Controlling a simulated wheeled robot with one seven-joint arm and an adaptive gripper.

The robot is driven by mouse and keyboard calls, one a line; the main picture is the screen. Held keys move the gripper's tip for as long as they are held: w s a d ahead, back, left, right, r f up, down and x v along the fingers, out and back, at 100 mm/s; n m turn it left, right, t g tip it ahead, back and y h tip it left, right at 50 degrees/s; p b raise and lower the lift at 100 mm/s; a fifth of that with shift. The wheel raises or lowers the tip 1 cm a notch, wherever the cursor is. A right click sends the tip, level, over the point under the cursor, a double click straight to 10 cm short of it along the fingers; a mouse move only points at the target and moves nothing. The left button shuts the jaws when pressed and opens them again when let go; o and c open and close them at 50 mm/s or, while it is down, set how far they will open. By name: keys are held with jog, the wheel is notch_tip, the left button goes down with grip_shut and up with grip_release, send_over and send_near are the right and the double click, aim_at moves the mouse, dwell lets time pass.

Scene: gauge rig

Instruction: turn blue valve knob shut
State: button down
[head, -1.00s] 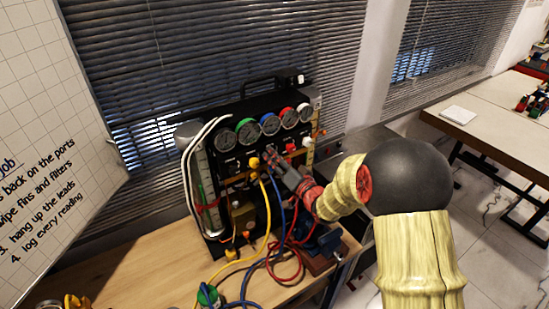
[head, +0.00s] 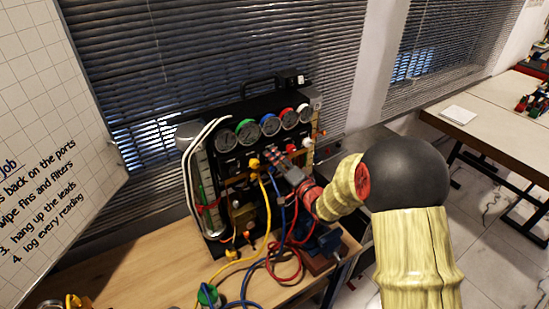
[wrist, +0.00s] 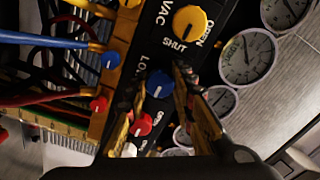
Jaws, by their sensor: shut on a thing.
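The blue valve knob (wrist: 160,84) shows in the wrist view on the dark panel, below the yellow knob (wrist: 188,22) and above the red knob (wrist: 143,123). My gripper (wrist: 155,85) has one finger on each side of the blue knob and is shut on it. The knob's pointer and most of its label are hidden or too dark to read. The yellow knob's label reads OPEN and SHUT. In the head view my gripper (head: 274,156) reaches the rig's front below the blue-rimmed gauge (head: 270,125), and its fingers hide the blue knob.
The brass manifold (wrist: 118,45) with a second small blue knob (wrist: 110,61) and hoses lies close beside my fingers. Yellow, blue and red hoses (head: 267,215) hang before the rig. The wooden bench (head: 150,262) is clear at left.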

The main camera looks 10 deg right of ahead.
jog(key=c, duration=1.5)
grip_release()
jog(key=v, duration=1.2)
